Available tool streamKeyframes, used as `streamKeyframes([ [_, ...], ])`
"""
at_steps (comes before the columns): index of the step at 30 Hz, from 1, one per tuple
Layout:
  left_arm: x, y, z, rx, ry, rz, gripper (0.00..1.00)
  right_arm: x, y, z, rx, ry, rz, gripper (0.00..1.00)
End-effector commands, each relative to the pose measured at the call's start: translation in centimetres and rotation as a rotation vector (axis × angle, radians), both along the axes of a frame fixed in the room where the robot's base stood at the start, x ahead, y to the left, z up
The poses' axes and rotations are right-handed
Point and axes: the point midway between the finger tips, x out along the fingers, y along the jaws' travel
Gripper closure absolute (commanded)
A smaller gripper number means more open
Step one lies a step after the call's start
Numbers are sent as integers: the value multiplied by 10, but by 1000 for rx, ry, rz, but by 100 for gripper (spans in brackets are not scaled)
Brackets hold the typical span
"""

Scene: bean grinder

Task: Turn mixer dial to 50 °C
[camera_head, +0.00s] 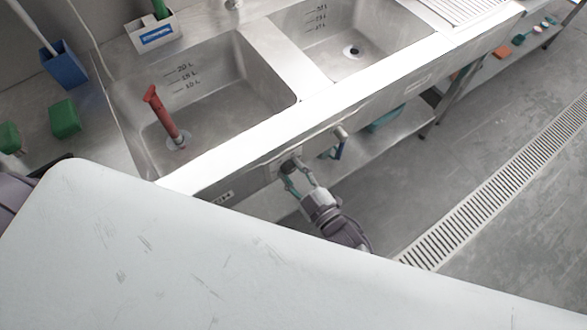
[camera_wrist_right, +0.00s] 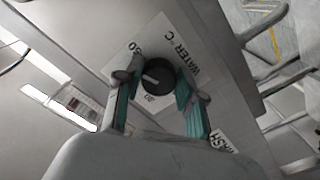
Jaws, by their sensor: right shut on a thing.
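The mixer dial is a round black knob (camera_wrist_right: 157,77) on the front panel of the steel sink unit, and it also shows small in the head view (camera_head: 289,166). A white label reading "WATER °C" (camera_wrist_right: 180,50) surrounds it, with numbers partly hidden or too small to read surely. The knob has a pale pointer mark; I cannot tell which number it points to. My right gripper (camera_wrist_right: 156,88) has its teal-padded fingers on both sides of the knob, shut on it. In the head view my right gripper (camera_head: 297,181) reaches the panel from below. My left gripper is not in view.
A red standpipe (camera_head: 165,116) stands in the left basin (camera_head: 215,110). A lower shelf (camera_head: 385,143) runs under the sink. A large white surface (camera_head: 230,255) fills the foreground.

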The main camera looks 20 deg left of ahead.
Motion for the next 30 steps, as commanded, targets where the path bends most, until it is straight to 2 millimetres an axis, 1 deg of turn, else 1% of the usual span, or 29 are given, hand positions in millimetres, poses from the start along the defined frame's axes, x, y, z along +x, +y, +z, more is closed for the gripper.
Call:
streamKeyframes([
  [6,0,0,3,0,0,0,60,0,0,-1,102,136,1,96],
  [13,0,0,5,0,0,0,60,-1,1,-1,181,234,0,96],
  [21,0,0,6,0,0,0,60,-1,1,-1,221,287,0,96],
  [30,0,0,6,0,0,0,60,-1,1,-1,228,296,0,96],
])
